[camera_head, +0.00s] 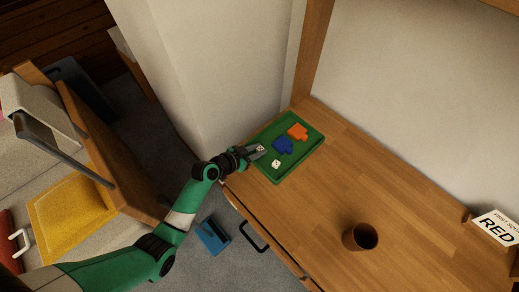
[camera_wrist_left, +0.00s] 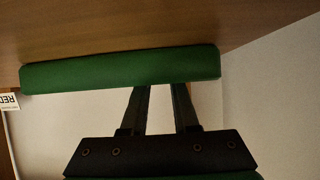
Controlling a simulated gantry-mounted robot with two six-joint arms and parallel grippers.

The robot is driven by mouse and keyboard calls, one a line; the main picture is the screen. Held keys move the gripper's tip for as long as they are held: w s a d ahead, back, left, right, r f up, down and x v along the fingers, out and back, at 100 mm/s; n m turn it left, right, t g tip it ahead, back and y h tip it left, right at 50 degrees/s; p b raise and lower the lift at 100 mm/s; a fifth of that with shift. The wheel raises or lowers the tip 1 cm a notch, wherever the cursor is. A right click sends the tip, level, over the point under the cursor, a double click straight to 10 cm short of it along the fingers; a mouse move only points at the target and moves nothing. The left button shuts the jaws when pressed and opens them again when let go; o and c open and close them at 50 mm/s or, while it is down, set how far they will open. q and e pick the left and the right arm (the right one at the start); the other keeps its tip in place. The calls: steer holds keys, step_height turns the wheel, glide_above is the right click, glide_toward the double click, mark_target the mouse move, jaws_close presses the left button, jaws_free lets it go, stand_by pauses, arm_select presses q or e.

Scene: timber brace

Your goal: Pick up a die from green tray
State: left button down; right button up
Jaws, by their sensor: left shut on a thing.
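The green tray (camera_head: 277,180) lies at the far left corner of the wooden desk. My left gripper (camera_head: 258,152) is at the tray's left side, shut on a white die (camera_head: 261,148) that shows at its fingertips. A second white die (camera_head: 276,163) lies in the tray, a little to the right of and below the gripper. In the left wrist view the tray's green side (camera_wrist_left: 120,69) crosses the picture, and the fingers (camera_wrist_left: 166,92) run up to it. The tips and the held die are hidden there. My right gripper is not in view.
Blue (camera_head: 283,146) and orange (camera_head: 298,131) pieces lie in the tray beyond the dice. A brown cup (camera_head: 360,237) stands on the desk (camera_head: 330,190), and a sign reading RED (camera_head: 497,227) stands at the right. A pale wall rises behind the tray. The desk's middle is clear.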

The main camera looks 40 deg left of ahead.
arm_select(q)
steer(key=shift+r+p, duration=0.3)
steer(key=shift+r, duration=0.15)
step_height(320, 180, up, 3)
steer(key=shift+f+p, duration=0.15)
steer(key=shift+p, duration=0.75)
steer(key=s+d+r+p, duration=0.7)
steer(key=s+d+r, duration=0.2)
steer(key=d, duration=0.1)
steer(key=shift+d+r+p, duration=0.2)
steer(key=shift+d+p, duration=0.1)
steer(key=shift+d, duration=0.1)
